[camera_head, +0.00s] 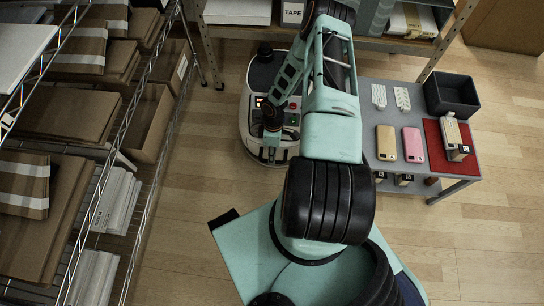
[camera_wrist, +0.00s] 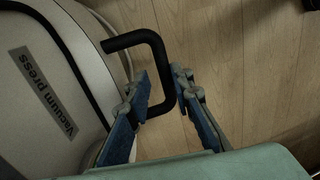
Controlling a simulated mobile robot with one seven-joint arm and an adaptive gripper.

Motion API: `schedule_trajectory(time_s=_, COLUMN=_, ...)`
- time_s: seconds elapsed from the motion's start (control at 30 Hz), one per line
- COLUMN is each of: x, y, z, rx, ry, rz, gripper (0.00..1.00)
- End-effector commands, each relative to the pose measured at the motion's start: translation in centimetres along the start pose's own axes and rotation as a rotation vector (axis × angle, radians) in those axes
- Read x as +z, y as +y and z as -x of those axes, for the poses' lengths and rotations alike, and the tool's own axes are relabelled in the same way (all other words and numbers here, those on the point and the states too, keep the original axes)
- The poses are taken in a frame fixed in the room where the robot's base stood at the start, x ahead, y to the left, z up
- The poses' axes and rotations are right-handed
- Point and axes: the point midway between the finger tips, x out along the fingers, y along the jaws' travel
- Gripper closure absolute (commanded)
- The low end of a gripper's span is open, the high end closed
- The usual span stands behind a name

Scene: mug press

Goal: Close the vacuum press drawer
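The vacuum press (camera_head: 252,140) is a pale rounded machine on the floor in the head view, partly hidden by my arm. Its dark "Vacuum press" label (camera_wrist: 43,92) shows at the left of the wrist view. A black bent handle (camera_wrist: 160,62) sticks out from its side. My gripper (camera_wrist: 160,80) is open, with the handle's bar between its two fingers. The bar lies close to the right finger; I cannot tell whether they touch. In the head view my gripper (camera_head: 271,140) is at the front of the press. How far the drawer stands out cannot be told.
A grey table (camera_head: 430,90) at the right carries phone cases, a black bin (camera_head: 451,94) and a red mat (camera_head: 433,136). A wire shelf (camera_head: 130,120) with boxes stands at the left. A shelf with a TAPE box (camera_head: 291,13) is behind. Wooden floor (camera_head: 190,220) between is clear.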

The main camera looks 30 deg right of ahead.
Motion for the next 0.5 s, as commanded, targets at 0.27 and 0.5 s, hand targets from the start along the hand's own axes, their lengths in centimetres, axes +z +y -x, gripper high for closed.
schedule_trajectory(time_s=0.27, x=0.0, y=-0.1, z=0.0, rx=-0.001, ry=0.000, rz=0.000, gripper=0.71)
schedule_trajectory(time_s=0.5, x=0.0, y=0.0, z=1.1, rx=-0.001, ry=-0.001, rz=0.001, gripper=0.71)
